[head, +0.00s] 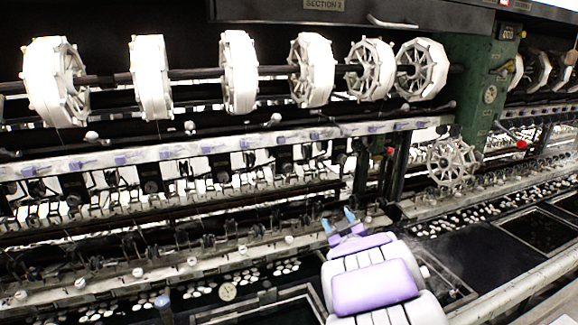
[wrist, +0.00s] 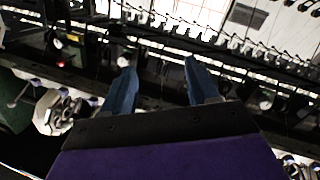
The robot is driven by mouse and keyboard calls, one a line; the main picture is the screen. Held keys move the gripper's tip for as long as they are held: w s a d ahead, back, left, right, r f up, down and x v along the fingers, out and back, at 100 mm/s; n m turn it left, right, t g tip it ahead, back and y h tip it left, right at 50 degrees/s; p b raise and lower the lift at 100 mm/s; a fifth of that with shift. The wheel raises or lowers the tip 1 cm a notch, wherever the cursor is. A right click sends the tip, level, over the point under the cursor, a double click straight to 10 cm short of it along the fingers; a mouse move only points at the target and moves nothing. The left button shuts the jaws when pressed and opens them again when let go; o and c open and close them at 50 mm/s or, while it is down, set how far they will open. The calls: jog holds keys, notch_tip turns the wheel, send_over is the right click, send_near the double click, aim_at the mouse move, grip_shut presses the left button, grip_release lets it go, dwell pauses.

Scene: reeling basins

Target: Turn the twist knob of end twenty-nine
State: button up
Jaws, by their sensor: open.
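My gripper (head: 337,220) is in the lower middle of the head view, its two blue fingers apart and pointing toward the machine's lower rails. In the wrist view my gripper (wrist: 158,68) is open with nothing between its fingers. Several small pale round knobs, one of them a white knob (head: 138,272), line the low front rail in the head view. I see no readable end number, so I cannot tell which is the twist knob of end twenty-nine. In the wrist view a dark rail with small fittings (wrist: 215,45) lies beyond the fingertips.
Several white reels (head: 152,77) hang on a shaft along the top. A green post (head: 484,90) stands at right, with a spoked handwheel (head: 452,164) beside it. Dark basins with white cocoons (head: 475,215) run along the front. A metal edge (head: 530,285) crosses the lower right.

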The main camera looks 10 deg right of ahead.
jog(key=w+a+r+n+t+y+p, duration=0.2)
jog(key=a+n+t+y, duration=0.15)
jog(key=y, duration=0.25)
jog(key=n+y, duration=0.1)
jog(key=y, duration=0.1)
send_near(289, 170)
jog(key=x, duration=0.9)
jog(key=shift+w+a+r, duration=0.15)
jog(key=shift+w+r, duration=0.05)
jog(key=shift+w, duration=0.1)
jog(key=c, duration=1)
